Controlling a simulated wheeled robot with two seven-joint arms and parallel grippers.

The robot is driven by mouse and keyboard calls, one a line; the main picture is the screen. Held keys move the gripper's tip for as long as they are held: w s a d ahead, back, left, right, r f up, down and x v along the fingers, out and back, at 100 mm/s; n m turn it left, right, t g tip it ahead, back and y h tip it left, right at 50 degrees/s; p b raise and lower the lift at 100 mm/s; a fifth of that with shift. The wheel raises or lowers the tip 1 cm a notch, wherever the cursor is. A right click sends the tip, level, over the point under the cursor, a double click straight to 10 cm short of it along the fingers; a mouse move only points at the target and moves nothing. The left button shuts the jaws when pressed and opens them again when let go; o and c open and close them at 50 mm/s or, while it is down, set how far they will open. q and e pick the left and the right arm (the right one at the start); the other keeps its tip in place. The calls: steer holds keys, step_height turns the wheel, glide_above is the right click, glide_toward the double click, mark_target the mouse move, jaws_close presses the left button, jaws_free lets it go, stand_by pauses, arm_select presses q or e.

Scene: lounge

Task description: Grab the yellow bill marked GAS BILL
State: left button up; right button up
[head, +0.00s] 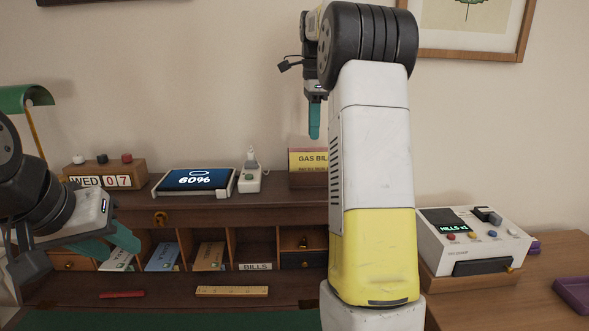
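The yellow bill marked "GAS BILL" (307,158) stands upright in a small wooden holder (307,181) on top of the desk hutch. Its right side is hidden behind my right arm. My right gripper (314,120) points down above the bill, with a gap to it in the picture. Only one teal finger shows edge-on, so its opening cannot be told. My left gripper (112,244) is low at the left, in front of the hutch's left cubbyholes, with its two teal fingers apart and nothing seen between them.
Cubbyholes below hold envelopes (209,256). A ruler (232,291) lies on the desk. A white machine (473,245) stands at right.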

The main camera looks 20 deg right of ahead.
mark_target(312, 154)
step_height(312, 154, down, 8)
steer(key=shift+a+r, duration=0.15)
steer(key=shift+r, duration=0.05)
jaws_close()
stand_by(0.4)
